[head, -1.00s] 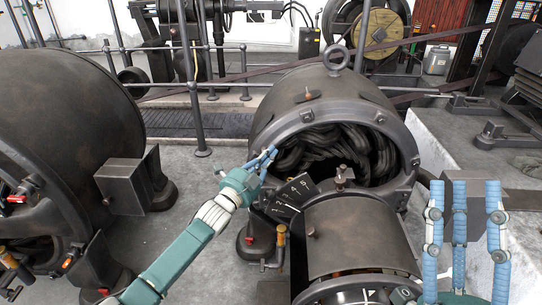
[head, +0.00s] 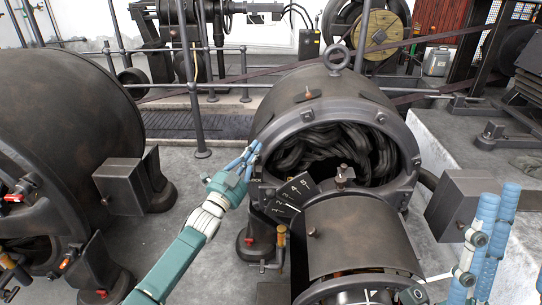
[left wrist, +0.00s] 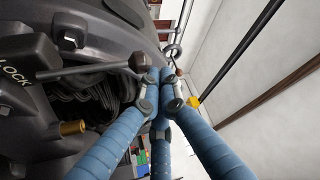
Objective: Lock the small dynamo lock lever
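The small dynamo (head: 325,110) stands in the middle of the head view, its round front open on dark coils. Its lock lever (left wrist: 95,70) is a dark rod with a brown knob, beside raised LOCK lettering (left wrist: 14,76) in the left wrist view. In the head view my left gripper (head: 254,148) hides the lever. In the left wrist view my left gripper (left wrist: 161,82) has its fingertips drawn together close beside the lever's knob; I see nothing held between them. My right gripper (head: 498,192) is at the lower right, fingers apart, empty and partly cut off.
A larger dynamo (head: 75,130) fills the left side. A curved cover (head: 355,235) and a numbered plate (head: 292,192) sit in front of the small dynamo. A grey box (head: 458,205) stands to its right. Railings and a belt (head: 210,87) run behind.

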